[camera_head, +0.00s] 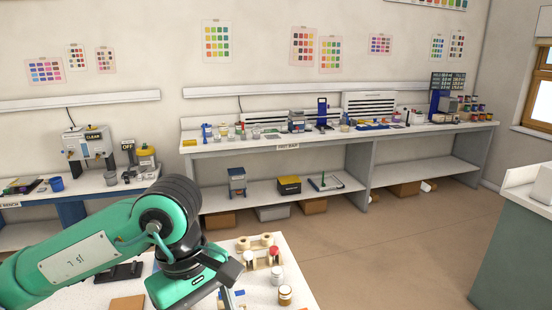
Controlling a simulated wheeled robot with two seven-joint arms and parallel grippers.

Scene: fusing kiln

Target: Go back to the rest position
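My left arm comes in from the left, green with a black wrist joint. Its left gripper (228,272) points down to the right over the near white table (290,244). A dark grey finger part shows, but the fingertips are not clear, so I cannot tell whether it is open or holds anything. My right gripper is not in view.
The near table bears a wooden rack (258,249), a white-lidded jar (277,275) and an amber jar (285,294) close to the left gripper. A long bench (330,138) with tools stands at the back wall. A grey-green counter (515,240) stands right. Brown floor (410,250) between is clear.

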